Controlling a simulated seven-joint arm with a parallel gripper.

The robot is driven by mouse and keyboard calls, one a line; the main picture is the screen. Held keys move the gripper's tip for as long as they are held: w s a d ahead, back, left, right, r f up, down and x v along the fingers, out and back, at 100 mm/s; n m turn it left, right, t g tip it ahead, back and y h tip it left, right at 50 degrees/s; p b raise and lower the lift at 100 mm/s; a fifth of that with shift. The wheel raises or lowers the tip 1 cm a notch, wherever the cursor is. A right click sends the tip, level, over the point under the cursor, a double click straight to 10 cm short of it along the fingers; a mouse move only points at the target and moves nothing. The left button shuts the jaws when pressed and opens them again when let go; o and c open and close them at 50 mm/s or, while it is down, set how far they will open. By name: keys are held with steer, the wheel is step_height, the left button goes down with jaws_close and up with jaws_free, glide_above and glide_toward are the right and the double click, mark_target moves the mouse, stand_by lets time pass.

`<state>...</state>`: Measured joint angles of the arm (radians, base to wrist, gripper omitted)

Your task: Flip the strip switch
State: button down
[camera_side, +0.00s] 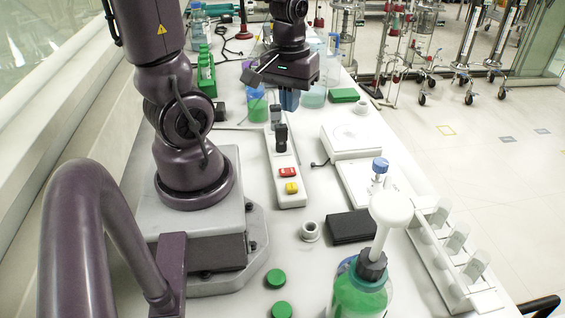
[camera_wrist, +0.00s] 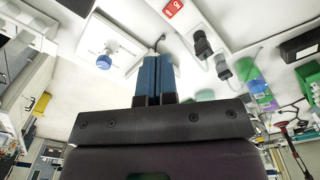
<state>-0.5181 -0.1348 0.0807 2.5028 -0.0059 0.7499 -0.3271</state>
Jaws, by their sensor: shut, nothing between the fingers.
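The white power strip (camera_side: 288,198) lies on the bench in front of my arm's base. At its near end are a red switch (camera_side: 287,172) and a yellow switch (camera_side: 292,188). A black plug (camera_side: 281,140) and a grey plug (camera_side: 276,115) stand in its far part. My gripper (camera_side: 289,100) is above the bench near the strip's far end, apart from the switches. Its blue fingers (camera_wrist: 155,80) are shut and empty. In the wrist view the strip runs across the upper right, with the red switch (camera_wrist: 173,9) at the top edge; the yellow switch is not seen there.
A balance (camera_side: 352,140) is right of the strip. A green-liquid bottle (camera_side: 362,288), a black box (camera_side: 350,227) and a tube rack (camera_side: 455,250) are nearer. A green-liquid beaker (camera_side: 256,106) stands by my gripper. Bench around the strip's near end is mostly clear.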

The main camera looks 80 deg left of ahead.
mark_target(282, 171)
steer(key=shift+s+a+f+n, duration=0.2)
steer(key=shift+a+f+n, duration=0.45)
steer(key=shift+n, duration=0.6)
steer(key=shift+s+a+f+n, duration=0.2)
steer(key=shift+a+f+n, duration=0.25)
steer(key=shift+f+n, duration=0.55)
steer(key=shift+s+a+f+n, duration=0.2)
steer(key=shift+a+f+n, duration=0.3)
steer(key=shift+n, duration=0.95)
step_height(282, 171, down, 14)
steer(key=shift+f, duration=0.15)
steer(key=shift+w, duration=0.1)
